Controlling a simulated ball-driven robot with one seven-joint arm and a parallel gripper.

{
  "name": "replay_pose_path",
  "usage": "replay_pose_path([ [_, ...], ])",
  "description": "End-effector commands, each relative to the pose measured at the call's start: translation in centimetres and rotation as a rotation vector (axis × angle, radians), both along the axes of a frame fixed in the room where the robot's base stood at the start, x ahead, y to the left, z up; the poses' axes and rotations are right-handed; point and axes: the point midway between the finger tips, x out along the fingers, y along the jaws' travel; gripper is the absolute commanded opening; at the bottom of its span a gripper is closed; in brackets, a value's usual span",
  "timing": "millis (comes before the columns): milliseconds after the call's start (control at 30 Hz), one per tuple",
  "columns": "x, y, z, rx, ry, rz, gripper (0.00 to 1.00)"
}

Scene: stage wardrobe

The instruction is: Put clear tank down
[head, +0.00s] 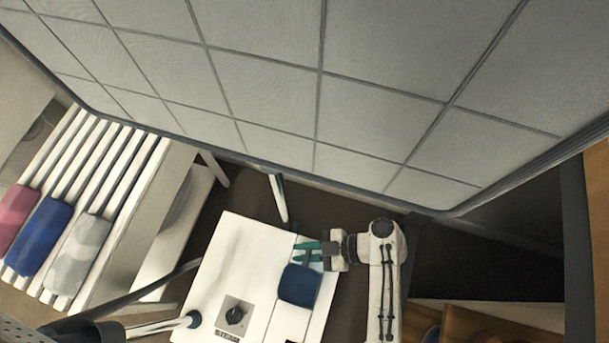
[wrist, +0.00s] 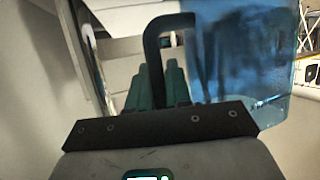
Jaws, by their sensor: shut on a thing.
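The clear tank is a see-through blue container with a dark arched handle (wrist: 152,45); its body (wrist: 245,50) fills the right of the wrist view. In the head view the tank (head: 299,286) shows small and dark blue at the right side of a white steamer-like unit (head: 235,260) with a dark knob. My gripper (head: 308,252) has green fingers and reaches in from the right. It is shut on the tank, with the fingers (wrist: 160,85) at the handle. Whether the tank's underside touches the white unit cannot be told.
A large grey panelled partition (head: 290,80) spans the top. Dark rods and a hose end stand near the unit's lower left.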

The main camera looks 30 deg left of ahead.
Motion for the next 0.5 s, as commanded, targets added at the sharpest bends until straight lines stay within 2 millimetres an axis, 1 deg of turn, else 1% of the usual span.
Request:
replay_pose_path([
  [67, -0.02, 0.01, -0.33, 0.0, 0.0, 0.0, 0.0],
  [100, -0.02, 0.0, -0.21, 0.0, 0.0, 0.0, 0.22],
  [300, -0.03, -0.01, -0.19, 0.0, 0.001, 0.0, 0.41],
  [333, -0.03, -0.01, -0.19, 0.0, 0.001, 0.0, 0.44],
  [367, -0.03, -0.01, -0.19, 0.0, 0.001, 0.0, 0.44],
  [500, -0.03, -0.01, -0.19, 0.0, 0.001, 0.0, 0.44],
])
